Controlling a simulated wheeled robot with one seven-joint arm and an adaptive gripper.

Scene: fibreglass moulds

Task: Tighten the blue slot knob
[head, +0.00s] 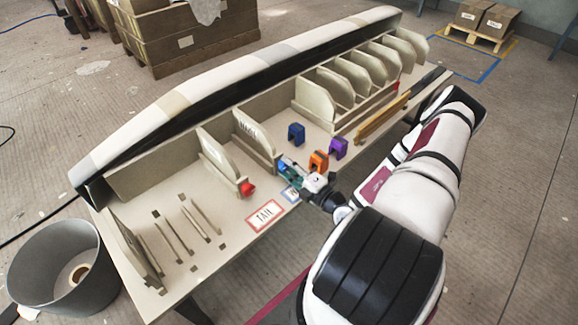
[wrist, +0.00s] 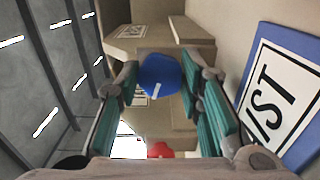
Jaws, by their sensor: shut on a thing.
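In the wrist view the blue slot knob (wrist: 160,75) is a round blue cap with a white mark line on its face, slanting slightly. It sits at the end of a pale slot rail. My gripper (wrist: 162,80) has its teal-padded fingers on both sides of the knob and is shut on it. In the head view my gripper (head: 286,168) is at the front end of the second upright board (head: 255,139); the knob is largely hidden there by the fingers.
A red knob (head: 247,188) is on the neighbouring slot to the left. Blue (head: 296,134), orange (head: 319,162) and purple (head: 338,149) blocks stand to the right, the orange one close to my gripper. A red-bordered label (head: 265,215) and a blue-bordered label (wrist: 285,98) lie nearby.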

